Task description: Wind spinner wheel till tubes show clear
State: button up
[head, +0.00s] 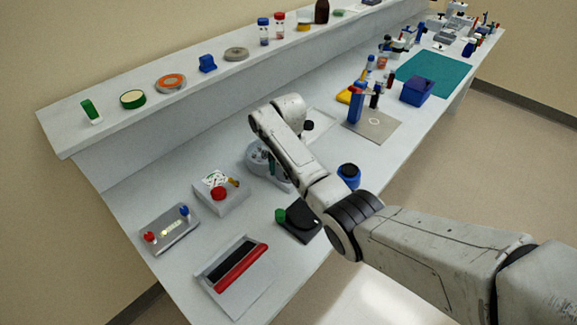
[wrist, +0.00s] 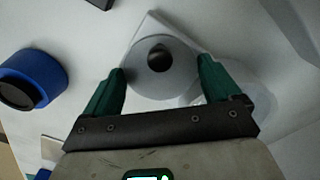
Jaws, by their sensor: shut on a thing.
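The spinner (head: 258,160) is a grey rounded device on the bench, partly hidden behind my arm. In the wrist view a pale round wheel (wrist: 140,82) with a dark round knob at its middle lies between my green fingers. My gripper (wrist: 164,80) is shut on this wheel, one finger on each side of its rim. In the head view a green finger (head: 272,164) shows against the spinner. I cannot make out any tubes in it or whether they are clear.
A black device (head: 299,222) and a red-barred tray (head: 240,268) are in front. A raised shelf (head: 190,92) runs behind.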

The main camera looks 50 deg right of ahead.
jog(key=shift+w+r, duration=0.1)
jog(key=o, duration=0.8)
jog(key=shift+c, duration=0.2)
notch_tip(320, 180, up, 11)
jog(key=b, duration=0.1)
